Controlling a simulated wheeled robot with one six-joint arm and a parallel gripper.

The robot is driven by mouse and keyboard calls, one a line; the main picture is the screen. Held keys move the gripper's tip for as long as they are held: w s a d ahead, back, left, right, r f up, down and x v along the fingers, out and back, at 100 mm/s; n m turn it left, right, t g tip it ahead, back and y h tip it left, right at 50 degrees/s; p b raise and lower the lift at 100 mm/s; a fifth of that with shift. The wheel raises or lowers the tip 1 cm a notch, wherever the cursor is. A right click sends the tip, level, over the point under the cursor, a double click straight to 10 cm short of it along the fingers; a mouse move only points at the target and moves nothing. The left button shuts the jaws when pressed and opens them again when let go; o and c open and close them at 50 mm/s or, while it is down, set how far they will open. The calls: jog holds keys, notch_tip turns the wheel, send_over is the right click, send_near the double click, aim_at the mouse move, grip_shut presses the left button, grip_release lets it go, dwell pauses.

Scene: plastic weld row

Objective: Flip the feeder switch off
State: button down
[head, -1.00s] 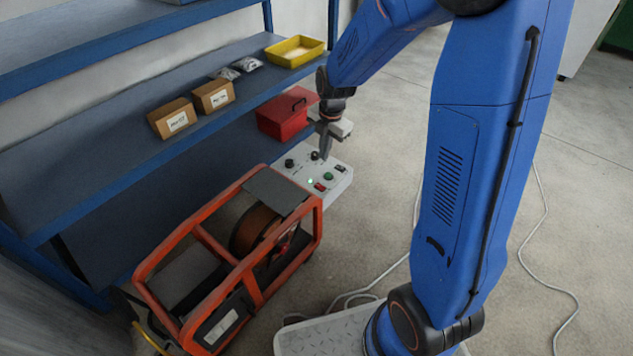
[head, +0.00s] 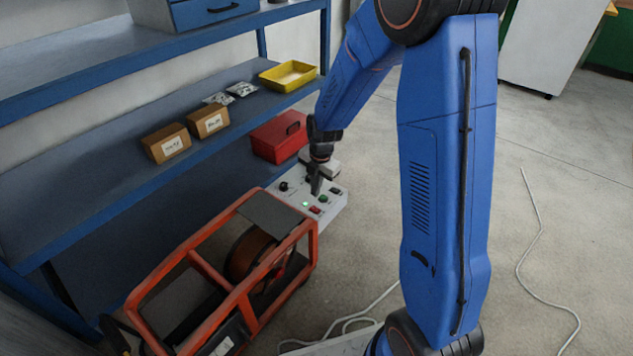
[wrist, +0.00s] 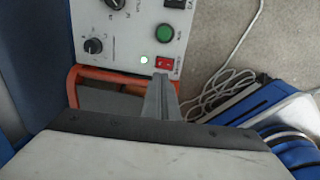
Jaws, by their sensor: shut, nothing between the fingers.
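The grey control panel (head: 331,207) sits at the end of the orange-framed machine. It has black knobs (wrist: 93,45), a green button (wrist: 166,32), a lit green lamp (wrist: 144,59), a red rocker switch (wrist: 164,64) and a dark switch (wrist: 178,3). The red switch also shows in the head view (head: 315,210). Its label is too small to read. My gripper (wrist: 161,77) is shut and empty, its tips just below the red switch in the wrist view. In the head view my gripper (head: 315,192) is over the panel; I cannot tell whether it touches.
The orange frame (head: 215,281) holds a brown spool (head: 248,254). A red box (head: 277,139) is behind the panel. The blue shelf (head: 95,168) carries cardboard boxes (head: 207,121) and a yellow tray (head: 288,75). A pale cable (head: 372,312) lies on the floor; floor to the right is mostly clear.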

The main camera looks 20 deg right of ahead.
aim_at(313, 208)
jog(key=f, duration=0.7)
jog(key=shift+w+a+f, duration=0.25)
jog(key=shift+w, duration=0.1)
